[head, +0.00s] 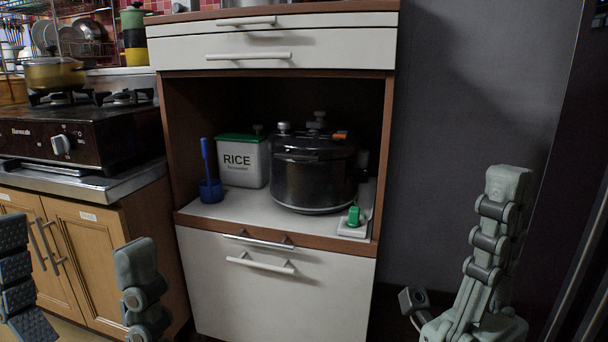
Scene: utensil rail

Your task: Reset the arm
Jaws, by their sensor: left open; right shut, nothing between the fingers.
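My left gripper (75,247) is at the lower left, in front of the wooden cupboard doors. Its two fingers stand wide apart with nothing between them. The near-left finger is cut off by the picture edge. My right gripper (508,184) points upward at the lower right, in front of the dark grey wall. Its fingers are together and nothing shows between them. Both grippers appear clear of the cabinet and touch nothing that I can see.
A white cabinet (275,310) with drawers stands in the middle. Its open shelf holds a dark cooker (313,182), a RICE box (243,163) and a blue utensil holder (210,190). A stove (70,140) with a pot (53,74) is at left.

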